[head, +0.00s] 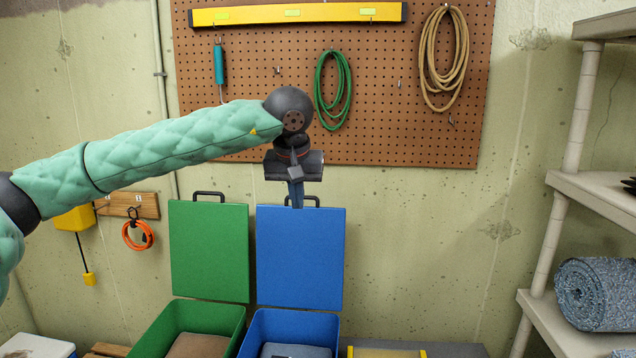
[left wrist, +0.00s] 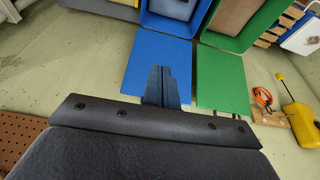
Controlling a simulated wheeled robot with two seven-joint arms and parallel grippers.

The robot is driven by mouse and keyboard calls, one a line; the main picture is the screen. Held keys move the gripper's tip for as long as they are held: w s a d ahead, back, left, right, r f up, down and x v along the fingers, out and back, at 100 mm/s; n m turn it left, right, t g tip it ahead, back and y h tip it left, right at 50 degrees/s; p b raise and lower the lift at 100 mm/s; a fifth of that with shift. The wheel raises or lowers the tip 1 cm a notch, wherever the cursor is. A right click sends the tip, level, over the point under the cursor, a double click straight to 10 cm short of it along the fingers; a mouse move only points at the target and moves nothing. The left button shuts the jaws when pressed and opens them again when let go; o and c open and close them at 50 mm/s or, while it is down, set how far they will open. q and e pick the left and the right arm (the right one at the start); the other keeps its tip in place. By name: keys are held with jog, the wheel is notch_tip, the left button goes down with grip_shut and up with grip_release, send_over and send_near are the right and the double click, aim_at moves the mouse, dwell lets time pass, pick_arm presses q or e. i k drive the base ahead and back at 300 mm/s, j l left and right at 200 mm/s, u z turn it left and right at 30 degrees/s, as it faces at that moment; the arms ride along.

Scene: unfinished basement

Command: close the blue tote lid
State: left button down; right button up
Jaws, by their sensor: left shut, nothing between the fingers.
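The blue tote (head: 296,322) stands at the bottom centre of the head view, with its blue lid (head: 300,262) raised upright behind it. A dark handle (head: 314,202) shows at the lid's top edge. My left gripper (head: 296,202) points down at the lid's top edge, beside the handle, with its fingers shut and empty. I cannot tell whether it touches the lid. In the left wrist view the shut fingers (left wrist: 167,90) overlap the blue lid (left wrist: 145,65), and the blue tote (left wrist: 172,30) lies beyond. My right gripper is not in view.
A green tote (head: 175,325) with its green lid (head: 208,250) raised stands just left. A pegboard (head: 390,140) with hoses and a yellow level (head: 296,14) hangs behind. A shelf (head: 585,190) holding a rolled rug (head: 597,293) stands at the right.

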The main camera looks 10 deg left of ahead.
aim_at(300, 252)
jog(key=i, duration=0.95)
